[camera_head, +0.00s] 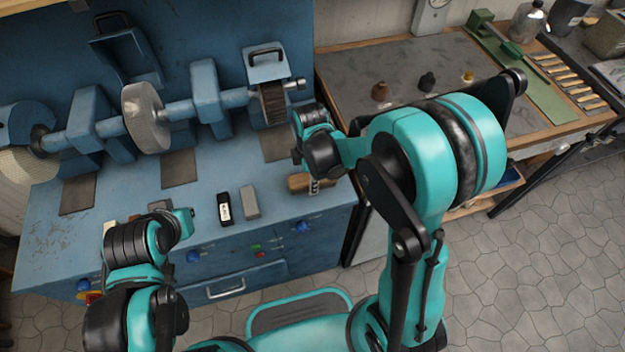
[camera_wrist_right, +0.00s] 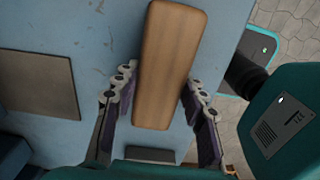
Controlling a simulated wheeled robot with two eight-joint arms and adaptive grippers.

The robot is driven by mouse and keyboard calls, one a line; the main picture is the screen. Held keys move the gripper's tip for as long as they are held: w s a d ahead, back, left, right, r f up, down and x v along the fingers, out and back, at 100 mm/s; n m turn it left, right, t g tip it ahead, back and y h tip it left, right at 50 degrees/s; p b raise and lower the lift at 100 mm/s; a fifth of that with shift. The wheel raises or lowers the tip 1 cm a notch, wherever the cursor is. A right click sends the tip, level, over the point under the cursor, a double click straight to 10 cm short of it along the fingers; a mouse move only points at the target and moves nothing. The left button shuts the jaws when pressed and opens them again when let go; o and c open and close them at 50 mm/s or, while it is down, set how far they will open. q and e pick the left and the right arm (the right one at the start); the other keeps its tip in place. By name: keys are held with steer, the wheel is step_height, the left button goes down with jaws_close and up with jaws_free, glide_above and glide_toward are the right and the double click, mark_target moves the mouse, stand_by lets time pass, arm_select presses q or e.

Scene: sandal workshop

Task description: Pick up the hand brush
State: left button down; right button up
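The hand brush, seen from above as a long wooden block (camera_wrist_right: 168,65), lies on the blue bench top. In the head view its brown body (camera_head: 298,181) shows near the bench's right front, partly covered by my right wrist. My right gripper (camera_wrist_right: 158,84) is open, with one finger on each side of the brush's near part. Gaps show between the fingers and the wood. In the head view the right gripper (camera_head: 314,186) is mostly hidden by its arm. My left gripper (camera_head: 168,214) is over the bench's left front; its fingers cannot be made out clearly.
A black labelled item (camera_head: 224,209) and a grey block (camera_head: 250,202) lie left of the brush. Behind stands a grinding machine with a pale wheel (camera_head: 146,117) and a wire wheel (camera_head: 272,103). Dark square plates (camera_head: 179,169) lie on the bench. A wooden worktable (camera_head: 375,62) stands right.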

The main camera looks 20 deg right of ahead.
step_height(320, 180, up, 4)
steer(key=shift+r+p, duration=0.25)
steer(key=shift+p, duration=0.9)
steer(key=s+d+r+p, duration=0.3)
steer(key=s+d+r, duration=0.3)
steer(key=d, duration=0.3)
steer(key=shift+s+r, duration=0.25)
steer(key=shift+s, duration=0.5)
